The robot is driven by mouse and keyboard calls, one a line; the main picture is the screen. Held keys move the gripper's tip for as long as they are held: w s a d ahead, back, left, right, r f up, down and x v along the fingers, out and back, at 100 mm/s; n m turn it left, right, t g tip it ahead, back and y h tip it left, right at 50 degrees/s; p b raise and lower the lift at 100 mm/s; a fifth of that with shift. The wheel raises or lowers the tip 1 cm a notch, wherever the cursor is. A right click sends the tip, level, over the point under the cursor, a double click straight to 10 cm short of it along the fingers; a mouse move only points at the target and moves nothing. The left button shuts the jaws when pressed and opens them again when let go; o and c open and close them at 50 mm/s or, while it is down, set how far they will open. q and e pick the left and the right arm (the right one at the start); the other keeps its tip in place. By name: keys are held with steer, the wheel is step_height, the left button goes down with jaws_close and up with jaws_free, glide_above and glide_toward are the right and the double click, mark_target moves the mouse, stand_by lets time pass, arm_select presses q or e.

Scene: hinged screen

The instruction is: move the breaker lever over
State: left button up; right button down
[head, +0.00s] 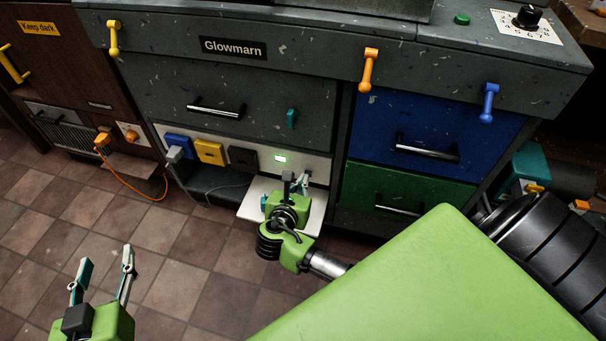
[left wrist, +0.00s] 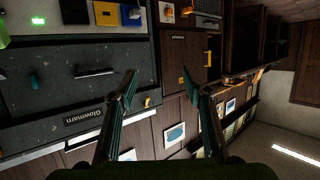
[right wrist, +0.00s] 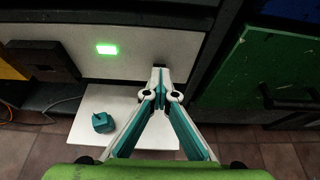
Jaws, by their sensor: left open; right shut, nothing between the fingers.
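My right gripper (head: 296,184) is shut with its tips at the pale panel (head: 318,165) under the grey counter. It also shows in the right wrist view (right wrist: 160,78), fingers together, beside a lit green indicator (right wrist: 107,49). A small dark piece (right wrist: 160,66) shows right at the fingertips; I cannot tell whether it is the breaker lever or whether the tips touch it. The fingers hide part of the panel there. My left gripper (head: 104,264) is open and empty over the tiled floor, away from the panel; its spread fingers show in the left wrist view (left wrist: 160,88).
A white shelf (right wrist: 75,134) juts out below the panel, with a teal knob-like piece (right wrist: 102,122) on it. Blue (head: 179,144), yellow (head: 210,152) and black (head: 243,158) sockets sit left on the panel.

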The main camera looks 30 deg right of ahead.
steer(key=shift+w+d+r+p, duration=0.1)
steer(key=shift+r+p, duration=0.3)
steer(key=shift+p, duration=0.25)
arm_select(q)
steer(key=s+a+f+g+y, duration=0.1)
steer(key=s+a+f+g, duration=0.1)
steer(key=f, duration=0.4)
steer(key=s+g, duration=0.1)
steer(key=s, duration=0.1)
steer(key=shift+s+f+g, duration=0.2)
steer(key=shift+s+g, duration=0.1)
steer(key=shift+g, duration=0.1)
steer(key=shift+a, duration=0.1)
arm_select(e)
steer(key=c, duration=2.9)
jaws_free()
steer(key=o, duration=0.5)
steer(key=shift+o, duration=0.2)
arm_select(q)
steer(key=shift+s, duration=0.1)
